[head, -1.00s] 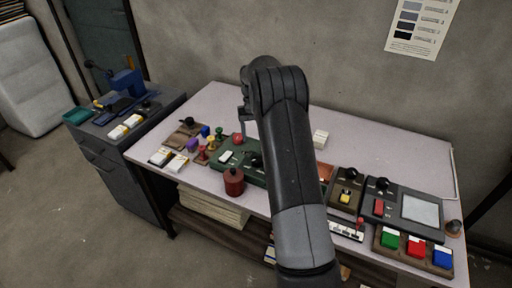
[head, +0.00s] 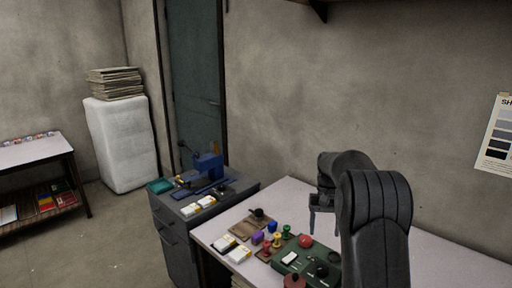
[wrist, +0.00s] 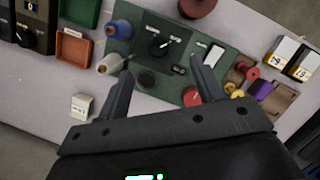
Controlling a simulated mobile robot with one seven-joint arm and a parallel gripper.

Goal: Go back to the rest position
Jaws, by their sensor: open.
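My gripper (head: 322,200) is raised above the table (head: 285,196) in the head view, to the left of my dark arm, with its fingers pointing down. In the wrist view my gripper (wrist: 160,88) shows two dark fingers spread apart with nothing between them. It is open and empty. Below and beyond the fingers lies a green panel (wrist: 180,68) with a black knob and a white switch. A red round button (wrist: 192,97) on it shows beside the right finger. My arm hides the right part of the table in the head view.
A grey cabinet (head: 175,240) with a blue device (head: 208,166) stands left of the table. Stamps and small boxes crowd the table's left part. A white padded block (head: 122,142) and a shelf table (head: 35,150) stand farther left. The floor between is clear.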

